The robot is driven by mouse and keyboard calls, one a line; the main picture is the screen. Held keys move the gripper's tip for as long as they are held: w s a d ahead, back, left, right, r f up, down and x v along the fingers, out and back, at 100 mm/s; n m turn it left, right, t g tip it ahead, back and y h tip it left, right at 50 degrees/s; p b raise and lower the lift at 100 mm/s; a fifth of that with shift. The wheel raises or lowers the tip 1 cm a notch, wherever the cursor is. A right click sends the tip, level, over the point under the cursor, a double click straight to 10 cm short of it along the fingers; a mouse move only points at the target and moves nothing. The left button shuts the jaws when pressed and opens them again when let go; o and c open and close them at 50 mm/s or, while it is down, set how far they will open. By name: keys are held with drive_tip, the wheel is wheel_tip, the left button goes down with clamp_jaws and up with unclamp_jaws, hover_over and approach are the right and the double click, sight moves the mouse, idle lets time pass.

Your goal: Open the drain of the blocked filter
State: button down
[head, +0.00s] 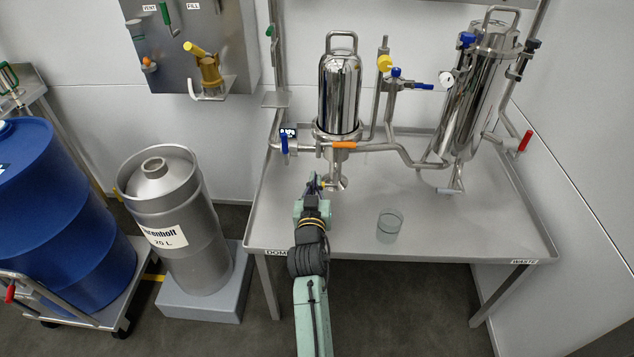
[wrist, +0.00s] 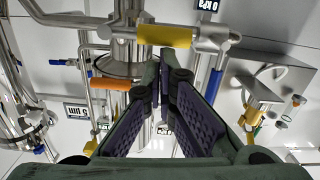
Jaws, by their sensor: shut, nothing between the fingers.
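A polished steel filter housing (head: 340,95) with a domed top and loop handle stands over the middle of the steel table. A second steel housing (head: 480,85) leans in view at the right. No frame shows which filter is blocked. Under the middle housing hangs a short outlet pipe with a valve (head: 338,180). In the wrist view a yellow lever handle (wrist: 165,36) lies across the pipework. My gripper (head: 315,183) is beside the outlet, left of it. In the wrist view my gripper (wrist: 165,62) is shut and empty, its fingertips just below the yellow handle; contact cannot be told.
A glass beaker (head: 390,225) stands on the table right of my gripper. Blue (head: 284,145), orange (head: 358,146) and red (head: 525,141) handles sit on the pipework. A steel canister (head: 175,225) and a blue drum (head: 50,200) stand at the left.

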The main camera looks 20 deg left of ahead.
drive_tip(key=shift+a+f+n, duration=0.15)
drive_tip(key=shift+f+n, duration=0.15)
drive_tip(key=shift+n, duration=0.2)
wheel_tip(320, 180, down, 6)
drive_tip(key=n+b, duration=0.1)
drive_tip(key=n, duration=1)
drive_tip(key=shift+t+h+b, duration=0.3)
drive_tip(key=shift+h+b, duration=0.05)
drive_tip(key=shift+h, duration=0.05)
drive_tip(key=shift+d, duration=0.25)
drive_tip(key=shift+d+f, duration=0.1)
drive_tip(key=shift+f, duration=0.15)
drive_tip(key=shift+d+f, duration=0.1)
drive_tip(key=shift+a, duration=0.2)
